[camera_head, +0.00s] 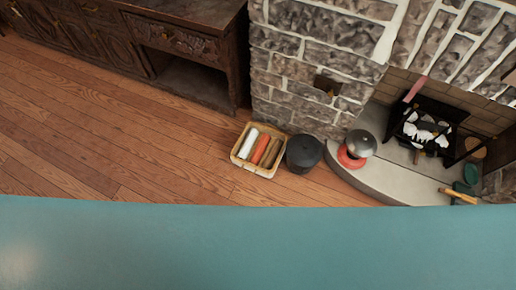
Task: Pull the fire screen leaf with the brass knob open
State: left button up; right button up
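I cannot make out a fire screen leaf or its brass knob in the head view. The stone fireplace (300,65) has an open firebox at the right, with a black grate (450,112) holding white and grey lumps. No screen leaf clearly covers the part of the opening that I see. The right end of the fireplace is cut off by the picture edge. Neither my left nor my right gripper is in view.
A dark carved sideboard (190,42) stands at top left. A basket (240,160) of rolls and a black pot (304,153) sit beside the pale hearth (400,180). A silver-lidded pot (361,143) stands by a red ring. Wood floor (110,130) is clear at left.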

aim_at(434, 133)
jog(key=z, duration=1.55)
